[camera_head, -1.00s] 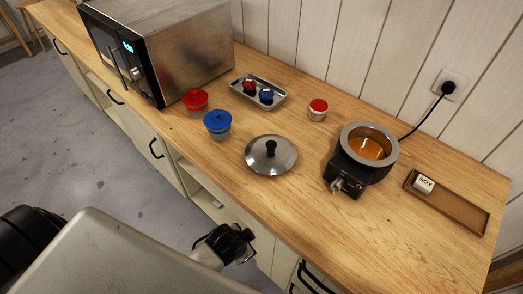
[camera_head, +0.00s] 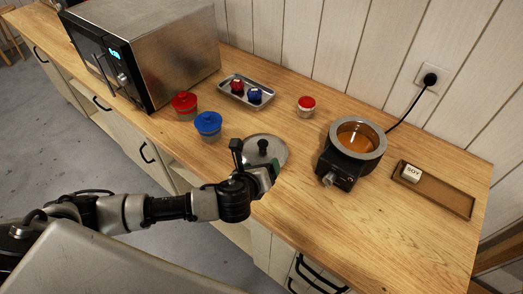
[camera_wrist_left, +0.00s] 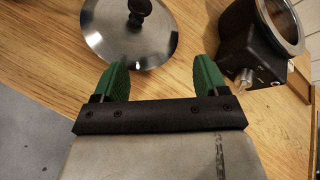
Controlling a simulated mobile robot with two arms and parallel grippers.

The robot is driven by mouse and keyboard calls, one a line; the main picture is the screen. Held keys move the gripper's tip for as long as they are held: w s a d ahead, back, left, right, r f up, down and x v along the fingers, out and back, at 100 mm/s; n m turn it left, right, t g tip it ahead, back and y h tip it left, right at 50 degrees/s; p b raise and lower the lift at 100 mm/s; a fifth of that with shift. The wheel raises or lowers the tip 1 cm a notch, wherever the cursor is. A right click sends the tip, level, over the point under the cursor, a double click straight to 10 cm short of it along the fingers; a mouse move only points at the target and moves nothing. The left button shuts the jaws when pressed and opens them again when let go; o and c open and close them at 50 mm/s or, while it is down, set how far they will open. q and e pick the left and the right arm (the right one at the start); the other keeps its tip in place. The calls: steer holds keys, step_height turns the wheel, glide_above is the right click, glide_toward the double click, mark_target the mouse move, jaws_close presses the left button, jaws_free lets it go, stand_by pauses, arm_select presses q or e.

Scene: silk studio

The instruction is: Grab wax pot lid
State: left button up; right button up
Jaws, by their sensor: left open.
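The wax pot lid (camera_head: 270,146), a round silver lid with a black knob, lies on the wooden counter. It also shows in the left wrist view (camera_wrist_left: 118,42), ahead of the fingers and a little left of their middle. The wax pot (camera_head: 357,139), a black heater with a metal rim and amber wax, stands right of the lid. My left gripper (camera_head: 256,165) is at the near edge of the lid and hides part of it in the head view. In the left wrist view its green fingers (camera_wrist_left: 158,78) are apart with nothing between them. My right gripper is not in view.
A red jar (camera_head: 184,106) and a blue jar (camera_head: 208,126) stand left of the lid. A metal tray (camera_head: 232,96) with small red and blue items, a red-lidded jar (camera_head: 306,106) and a microwave (camera_head: 150,50) are behind. A wooden tray (camera_head: 450,198) holds a SOY block (camera_head: 411,173).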

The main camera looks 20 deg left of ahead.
mark_target(265, 142)
arm_select(q)
steer(key=w+a+m, duration=0.1)
steer(key=m, duration=0.1)
steer(key=w+a+m, duration=0.1)
steer(key=m, duration=0.1)
steer(key=w+a+m+t, duration=0.1)
steer(key=shift+a+r+m, duration=0.35)
steer(key=shift+m, duration=0.05)
steer(key=shift+w, duration=0.25)
steer(key=x, duration=0.4)
steer(key=shift+w+f+p, duration=0.1)
steer(key=shift+w+p, duration=0.1)
steer(key=shift+p, duration=0.1)
steer(key=shift+w+f, duration=0.2)
steer(key=shift+w, duration=0.15)
steer(key=shift+w+d+f, duration=0.1)
steer(key=shift+w, duration=0.1)
steer(key=shift+f+p+x, duration=0.25)
steer(key=shift+p+x, duration=0.25)
steer(key=shift+x, duration=1.8)
steer(key=shift+s, duration=0.15)
steer(key=shift+s, duration=0.1)
steer(key=c, duration=1.2)
